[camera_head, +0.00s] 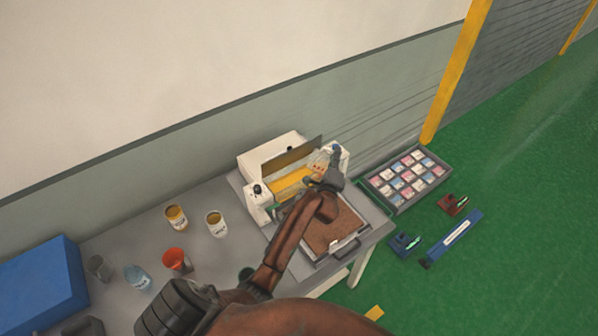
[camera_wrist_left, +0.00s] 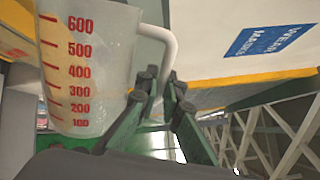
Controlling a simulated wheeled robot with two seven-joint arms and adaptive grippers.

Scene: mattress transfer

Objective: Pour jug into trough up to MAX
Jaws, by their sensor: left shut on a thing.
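The clear measuring jug (camera_wrist_left: 90,65) has red marks from 100 to 600 and a white handle (camera_wrist_left: 165,50). My left gripper (camera_wrist_left: 158,88) is shut on that handle. In the head view the jug (camera_head: 319,162) is small, at the right part of the white machine, and partly hidden by my left gripper (camera_head: 330,180). The trough (camera_head: 293,181) is the yellow-filled channel across the machine, just left of the jug. The jug looks tilted in the wrist view; I cannot tell whether anything flows. The MAX mark is not readable. My right gripper is not in view.
The white machine (camera_head: 270,158) stands against the wall. A brown tray (camera_head: 333,226) lies in front of it under my arm. Cups (camera_head: 176,217), a red cup (camera_head: 176,260) and a blue box (camera_head: 40,287) stand left. A sample case (camera_head: 405,180) is at right.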

